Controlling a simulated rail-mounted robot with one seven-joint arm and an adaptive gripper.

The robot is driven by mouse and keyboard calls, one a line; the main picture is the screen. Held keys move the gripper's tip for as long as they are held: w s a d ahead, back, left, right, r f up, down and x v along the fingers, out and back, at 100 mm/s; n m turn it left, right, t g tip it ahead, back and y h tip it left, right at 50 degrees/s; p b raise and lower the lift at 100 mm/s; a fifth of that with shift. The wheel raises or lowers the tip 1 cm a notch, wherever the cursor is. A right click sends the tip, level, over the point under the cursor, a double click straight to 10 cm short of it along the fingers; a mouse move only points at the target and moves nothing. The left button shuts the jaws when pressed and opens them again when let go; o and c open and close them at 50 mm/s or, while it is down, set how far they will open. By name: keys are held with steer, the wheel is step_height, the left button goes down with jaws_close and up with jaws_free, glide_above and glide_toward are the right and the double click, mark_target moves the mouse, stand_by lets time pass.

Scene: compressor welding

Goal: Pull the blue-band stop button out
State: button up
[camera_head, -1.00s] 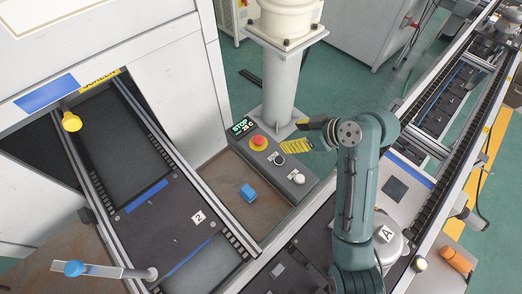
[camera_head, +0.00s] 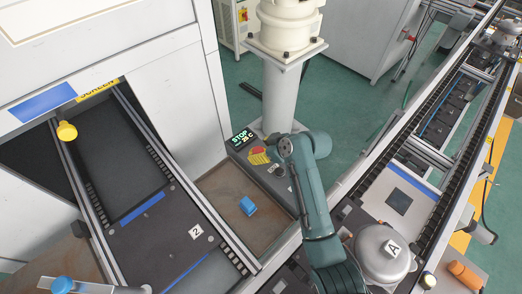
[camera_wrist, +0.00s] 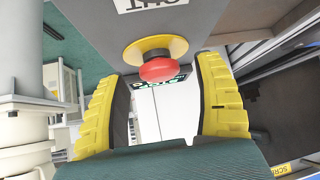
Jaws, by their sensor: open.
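The red stop button (camera_head: 257,150) with its yellow collar sits on a grey control box (camera_head: 274,182), partly covered by my gripper in the head view. In the wrist view the red mushroom cap (camera_wrist: 159,69) stands out from the yellow collar (camera_wrist: 156,48), with no blue band seen on it. My gripper (camera_wrist: 163,85) is open, its ribbed yellow fingers left and right of the cap with gaps on both sides. It also shows at the button in the head view (camera_head: 260,157). I cannot tell whether the fingertips reach past the cap.
A lit STOP display (camera_head: 242,137) is behind the button. A white column (camera_head: 280,98) stands close behind the box. A grey dome marked A (camera_head: 382,252) is at the right.

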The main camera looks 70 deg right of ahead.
jaws_close()
stand_by(0.3)
steer(key=shift+r+p, duration=0.8)
steer(key=shift+p, duration=0.15)
jaws_free()
steer(key=shift+f, duration=0.1)
